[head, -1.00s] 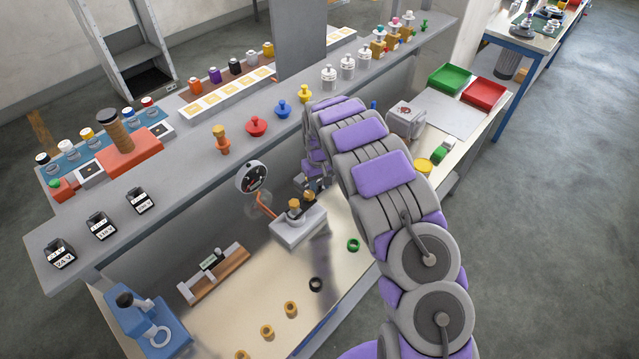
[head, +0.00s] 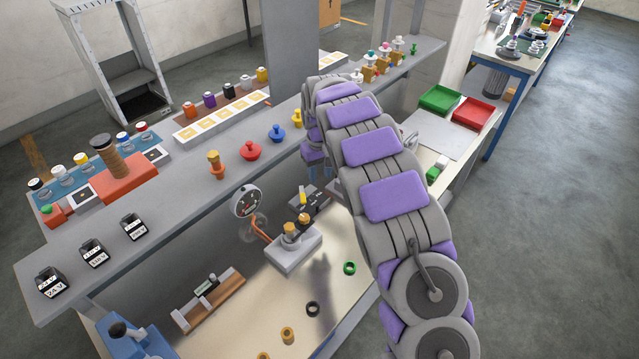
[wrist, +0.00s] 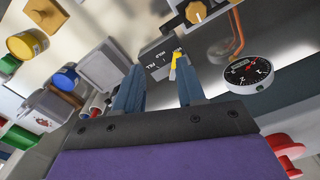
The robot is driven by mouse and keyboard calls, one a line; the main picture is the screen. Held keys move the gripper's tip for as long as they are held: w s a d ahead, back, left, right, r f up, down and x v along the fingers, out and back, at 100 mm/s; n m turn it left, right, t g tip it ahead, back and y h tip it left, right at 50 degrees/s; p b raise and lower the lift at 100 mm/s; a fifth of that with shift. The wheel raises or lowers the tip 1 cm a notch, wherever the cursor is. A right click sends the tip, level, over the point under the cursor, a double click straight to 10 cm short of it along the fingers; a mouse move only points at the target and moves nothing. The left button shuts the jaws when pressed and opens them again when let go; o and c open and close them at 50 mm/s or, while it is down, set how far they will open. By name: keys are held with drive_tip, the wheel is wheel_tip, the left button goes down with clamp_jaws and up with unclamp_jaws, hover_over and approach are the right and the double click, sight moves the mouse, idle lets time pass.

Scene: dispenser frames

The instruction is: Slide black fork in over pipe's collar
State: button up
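My gripper (wrist: 160,68) is open, with its two blue fingers apart in the wrist view. Its fingers also show below the arm in the head view (head: 314,172). A dark grey block with white lettering (wrist: 156,57) lies beyond and between the fingertips, with a yellow piece (wrist: 175,62) at its right; contact cannot be judged. The block also shows in the head view (head: 319,199). A copper pipe (wrist: 238,35) curves beside the gauge (wrist: 248,72); it also shows in the head view (head: 263,230). I cannot clearly make out a black fork or the pipe's collar.
A grey block with brass knobs (head: 294,252) stands on the lower bench by the pipe. The upper shelf (head: 185,208) overhangs the area and carries red, blue and orange knobs.

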drive_tip(key=s+d+r+m+b, duration=0.1)
drive_tip(key=s+r+b, duration=0.2)
drive_tip(key=s, duration=0.6)
drive_tip(key=s+d+r+b, duration=0.1)
drive_tip(key=s+r+b, duration=0.3)
drive_tip(key=s+r, duration=0.3)
drive_tip(key=s, duration=0.3)
drive_tip(key=shift+d+r+m+g, duration=0.35)
drive_tip(key=shift+m+g, duration=0.05)
drive_tip(key=n+b, duration=0.2)
drive_tip(key=b, duration=0.1)
hover_over(317, 206)
wheel_tip(317, 206, down, 6)
drive_tip(key=f, duration=0.1)
drive_tip(key=shift+t, duration=0.4)
wheel_tip(317, 206, down, 17)
drive_tip(key=b, duration=0.3)
drive_tip(key=shift+w, duration=0.1)
drive_tip(key=shift+c, duration=0.4)
clamp_jaws()
